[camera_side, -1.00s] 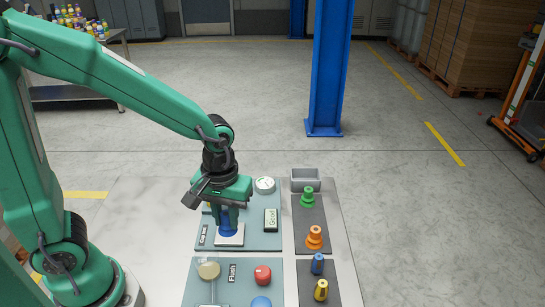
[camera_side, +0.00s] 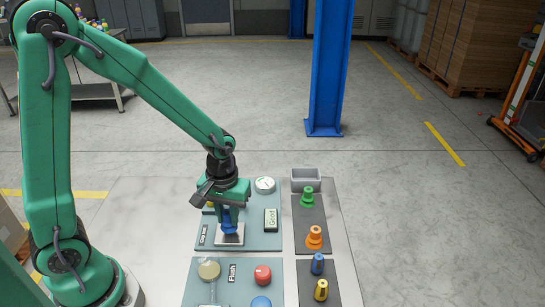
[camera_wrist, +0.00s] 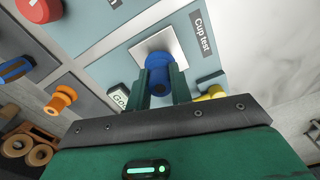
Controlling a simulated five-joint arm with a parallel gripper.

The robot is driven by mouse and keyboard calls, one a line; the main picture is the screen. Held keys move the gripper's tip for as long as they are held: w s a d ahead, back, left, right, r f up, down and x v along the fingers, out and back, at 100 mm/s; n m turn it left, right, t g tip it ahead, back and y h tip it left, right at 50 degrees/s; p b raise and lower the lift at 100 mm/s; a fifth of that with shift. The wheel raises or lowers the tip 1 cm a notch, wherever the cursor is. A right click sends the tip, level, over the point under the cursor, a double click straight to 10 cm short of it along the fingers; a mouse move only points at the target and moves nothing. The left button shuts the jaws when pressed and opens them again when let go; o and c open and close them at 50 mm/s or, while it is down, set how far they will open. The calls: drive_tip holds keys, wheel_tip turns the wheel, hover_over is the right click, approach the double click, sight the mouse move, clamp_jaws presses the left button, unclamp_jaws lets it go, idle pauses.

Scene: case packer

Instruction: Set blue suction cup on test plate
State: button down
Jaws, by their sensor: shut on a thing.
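The blue suction cup (camera_side: 229,217) is between the fingers of my gripper (camera_side: 229,218), which is shut on it. In the wrist view the blue cup (camera_wrist: 158,76) is between the two green fingers of my gripper (camera_wrist: 163,88), its round end toward the plate. The pale square test plate (camera_side: 230,239) is below the cup. It shows in the wrist view (camera_wrist: 176,41) beside the "Cup test" label. The cup overlaps the plate's near part in that view. I cannot tell whether cup and plate touch.
A round gauge (camera_side: 265,184) and a "Good" sign (camera_side: 271,220) stand on the same panel. A red button (camera_side: 263,274) is in front.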

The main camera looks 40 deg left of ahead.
sight(227, 212)
drive_tip(key=shift+f, duration=0.95)
drive_tip(key=shift+f, duration=0.15)
drive_tip(key=c, duration=1.3)
unclamp_jaws()
drive_tip(key=shift+o, duration=0.2)
drive_tip(key=shift+r, duration=6.15)
